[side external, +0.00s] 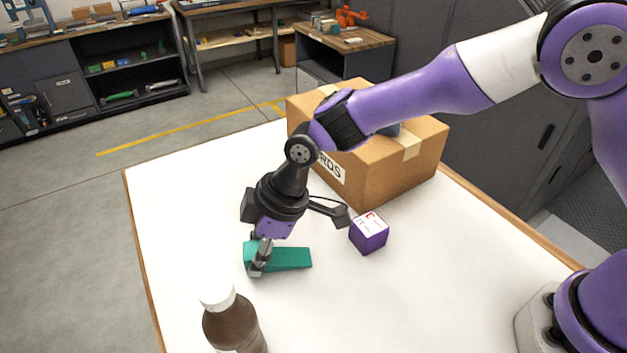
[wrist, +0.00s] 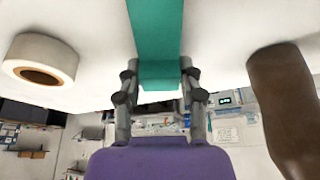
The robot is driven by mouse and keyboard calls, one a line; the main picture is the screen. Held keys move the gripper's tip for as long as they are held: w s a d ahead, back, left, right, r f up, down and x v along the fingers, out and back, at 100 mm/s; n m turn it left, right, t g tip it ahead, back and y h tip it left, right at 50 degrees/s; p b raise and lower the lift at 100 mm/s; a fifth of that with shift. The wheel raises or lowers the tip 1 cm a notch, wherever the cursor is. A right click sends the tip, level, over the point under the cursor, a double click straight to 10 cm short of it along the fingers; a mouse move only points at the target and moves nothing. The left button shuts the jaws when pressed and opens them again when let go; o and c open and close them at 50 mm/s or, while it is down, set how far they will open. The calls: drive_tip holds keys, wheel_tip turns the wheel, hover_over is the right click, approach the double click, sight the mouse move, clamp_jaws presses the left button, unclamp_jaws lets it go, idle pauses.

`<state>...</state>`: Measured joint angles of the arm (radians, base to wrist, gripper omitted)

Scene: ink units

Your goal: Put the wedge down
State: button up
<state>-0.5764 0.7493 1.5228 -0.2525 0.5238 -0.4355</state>
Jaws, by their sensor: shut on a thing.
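The green wedge (side external: 291,258) is low over the white table, its thin end toward the right in the side view. I cannot tell whether its underside touches the table. My gripper (side external: 260,258) is shut on its thick left end and hides part of it. In the wrist view the wedge (wrist: 157,30) runs up from between the two fingers of my gripper (wrist: 159,80).
A purple box (side external: 368,233) stands right of the wedge, with a cardboard box (side external: 400,170) behind. A brown bottle (side external: 232,322) with a white cap stands in front. A white tape roll (wrist: 42,57) shows in the wrist view. The white tabletop (side external: 180,190) is bare at left.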

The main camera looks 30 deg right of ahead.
sight(288, 255)
drive_tip(key=o, duration=1.1)
drive_tip(key=shift+f, duration=0.1)
drive_tip(key=shift+o, duration=0.2)
drive_tip(key=s+d+r+m+t, duration=0.1)
drive_tip(key=d+r, duration=0.4)
drive_tip(key=r, duration=0.2)
drive_tip(key=s+d+r+m, duration=0.1)
drive_tip(key=d+r, duration=0.4)
drive_tip(key=r, duration=0.3)
drive_tip(key=s+d+m+t+h, duration=0.1)
drive_tip(key=s+d+m+h, duration=0.1)
drive_tip(key=s+d+m, duration=0.3)
drive_tip(key=s+d+r+m+t+h, duration=0.1)
drive_tip(key=s+d+m, duration=0.5)
drive_tip(key=d, duration=0.7)
drive_tip(key=shift+s+d+r+t+h, duration=0.2)
drive_tip(key=shift+s+d+t+h, duration=0.25)
drive_tip(key=shift+h, duration=0.15)
